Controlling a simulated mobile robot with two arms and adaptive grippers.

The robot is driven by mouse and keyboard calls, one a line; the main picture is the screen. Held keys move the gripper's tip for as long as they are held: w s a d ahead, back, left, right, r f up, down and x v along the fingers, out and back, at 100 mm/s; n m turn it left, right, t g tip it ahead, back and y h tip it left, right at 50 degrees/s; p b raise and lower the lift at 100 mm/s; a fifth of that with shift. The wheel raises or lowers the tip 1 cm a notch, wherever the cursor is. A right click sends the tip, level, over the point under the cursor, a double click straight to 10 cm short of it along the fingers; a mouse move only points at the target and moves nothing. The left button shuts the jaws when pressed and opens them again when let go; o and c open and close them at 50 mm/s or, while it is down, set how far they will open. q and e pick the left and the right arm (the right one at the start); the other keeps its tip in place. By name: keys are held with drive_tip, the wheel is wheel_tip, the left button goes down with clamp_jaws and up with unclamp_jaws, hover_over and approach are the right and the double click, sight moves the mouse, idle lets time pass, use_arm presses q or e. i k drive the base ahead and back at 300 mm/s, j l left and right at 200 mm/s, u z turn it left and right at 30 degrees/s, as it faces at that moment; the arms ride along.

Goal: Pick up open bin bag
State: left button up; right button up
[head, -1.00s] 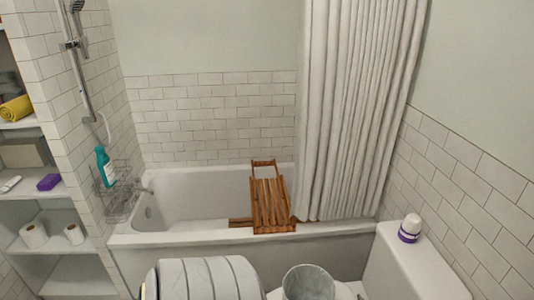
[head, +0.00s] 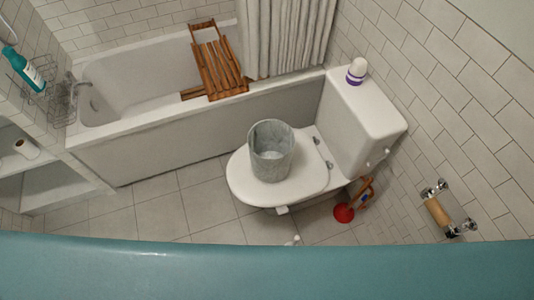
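No bag that I can make out as a bin bag shows in the head view. A grey, marbled, open-topped bin (head: 270,165) stands upright on the closed lid of the white toilet (head: 238,178). A paler patch shows inside it, but I cannot tell whether that is a bag or the bin's inner wall. Neither my left nor my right gripper is in view.
A teal curved surface (head: 265,275) fills the bottom edge; I cannot tell what it is. A wooden rack (head: 222,68) lies across the bathtub (head: 150,140). A red-based plunger-like item (head: 343,213) stands right of the toilet. Tiled floor (head: 155,215) is clear at left.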

sight(271, 142)
drive_tip(key=j, duration=1.65)
